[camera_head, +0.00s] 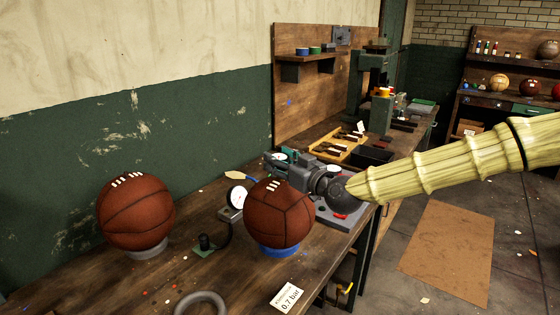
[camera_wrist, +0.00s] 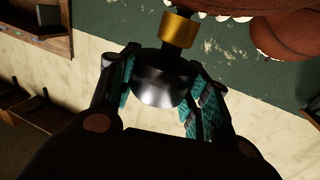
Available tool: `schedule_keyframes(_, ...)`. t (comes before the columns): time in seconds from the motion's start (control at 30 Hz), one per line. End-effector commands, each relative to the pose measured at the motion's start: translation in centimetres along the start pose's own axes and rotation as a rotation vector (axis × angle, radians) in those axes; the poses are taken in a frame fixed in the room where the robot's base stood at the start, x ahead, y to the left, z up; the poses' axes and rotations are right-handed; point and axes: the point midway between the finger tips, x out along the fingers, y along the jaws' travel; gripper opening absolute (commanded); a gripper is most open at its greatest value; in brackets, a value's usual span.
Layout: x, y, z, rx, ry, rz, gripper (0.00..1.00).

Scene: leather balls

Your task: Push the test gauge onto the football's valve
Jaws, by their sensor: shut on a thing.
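A brown ball with white lacing (camera_head: 278,220) sits on a blue ring (camera_head: 279,251); a similar ball (camera_head: 136,214) sits on a grey ring to its left. My gripper (camera_head: 281,159) is just behind the blue-ring ball, partly hidden by it. In the wrist view my gripper (camera_wrist: 165,90) is shut on a dark, shiny cylinder with a brass collar (camera_wrist: 179,31), apparently the test gauge. The brass end points at the brown ball at the top edge (camera_wrist: 210,6). I cannot tell whether they touch, and no valve is clearly visible.
A white-faced dial (camera_head: 237,197) with a hose stands left of the ball. A loose grey ring (camera_head: 201,303) and a "0.7 bar" card (camera_head: 287,296) lie in front. A wooden tray (camera_head: 338,147) and a green press (camera_head: 371,85) stand farther back on the bench.

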Motion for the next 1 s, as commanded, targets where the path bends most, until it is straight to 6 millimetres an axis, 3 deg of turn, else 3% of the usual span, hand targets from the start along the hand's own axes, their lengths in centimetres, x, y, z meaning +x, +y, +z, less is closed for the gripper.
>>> schedule_keyframes(0.27,0.0,0.0,0.4,0.000,0.000,0.000,0.26)
schedule_keyframes(0.3,0.0,0.0,0.4,0.000,0.001,0.000,0.51)
schedule_keyframes(0.43,0.0,0.0,0.3,0.000,0.001,0.000,0.72)
schedule_keyframes(0.8,-0.2,0.0,0.4,0.000,0.000,0.000,0.72)
schedule_keyframes(1.0,-2.2,0.0,0.3,0.001,0.001,0.000,0.72)
